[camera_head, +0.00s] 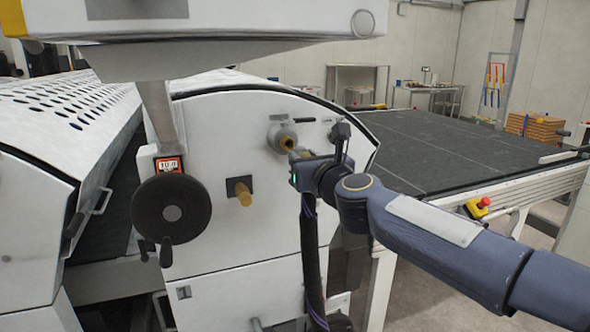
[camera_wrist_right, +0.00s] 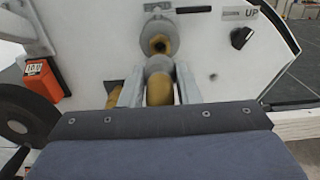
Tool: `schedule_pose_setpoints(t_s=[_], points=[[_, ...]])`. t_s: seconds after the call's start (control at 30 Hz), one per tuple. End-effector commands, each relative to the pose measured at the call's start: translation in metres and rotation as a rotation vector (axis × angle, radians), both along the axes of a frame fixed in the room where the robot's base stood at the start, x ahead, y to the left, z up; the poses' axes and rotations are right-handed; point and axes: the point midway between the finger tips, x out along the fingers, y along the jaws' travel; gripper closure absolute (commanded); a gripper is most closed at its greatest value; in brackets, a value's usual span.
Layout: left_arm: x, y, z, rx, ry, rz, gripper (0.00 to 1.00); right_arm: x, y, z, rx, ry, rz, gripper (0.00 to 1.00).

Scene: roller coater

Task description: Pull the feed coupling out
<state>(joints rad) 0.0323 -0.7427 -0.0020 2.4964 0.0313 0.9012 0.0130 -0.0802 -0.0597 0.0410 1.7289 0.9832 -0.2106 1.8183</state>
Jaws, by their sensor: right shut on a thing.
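The feed coupling (camera_wrist_right: 159,88) has a grey collar and a brass-coloured bend. In the right wrist view it sits between the two fingers of my right gripper (camera_wrist_right: 159,88), which is shut on it. The round grey port (camera_wrist_right: 157,29) on the white machine panel shows just beyond the coupling, with a brass-coloured inner part in its mouth. The collar's end lies close to that mouth; I cannot tell whether they touch. In the head view my right gripper (camera_head: 299,158) is just right of and below the port (camera_head: 281,136), and the coupling is mostly hidden. My left gripper is out of view.
A black handwheel (camera_head: 172,209) with an orange counter (camera_head: 168,166) stands left on the panel. A second brass-coloured fitting (camera_head: 243,194) sticks out below the port. A dark conveyor (camera_head: 440,150) extends right, with a red stop button (camera_head: 484,202). An overhead housing (camera_head: 230,25) hangs above.

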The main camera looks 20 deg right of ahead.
Motion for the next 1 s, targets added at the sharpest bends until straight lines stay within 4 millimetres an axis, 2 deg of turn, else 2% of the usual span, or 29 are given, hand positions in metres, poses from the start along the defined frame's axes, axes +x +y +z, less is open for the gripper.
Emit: schedule_pose_setpoints(t_s=[0.37,0.8,1.0], points=[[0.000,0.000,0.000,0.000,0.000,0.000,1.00,-0.003,0.000,0.001,0.000,-0.002,0.000,1.00],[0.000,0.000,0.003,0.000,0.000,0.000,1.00,-0.027,0.001,0.002,0.000,-0.003,0.000,1.00],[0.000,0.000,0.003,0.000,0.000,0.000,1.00,-0.030,0.002,0.001,0.000,-0.002,0.000,1.00]])
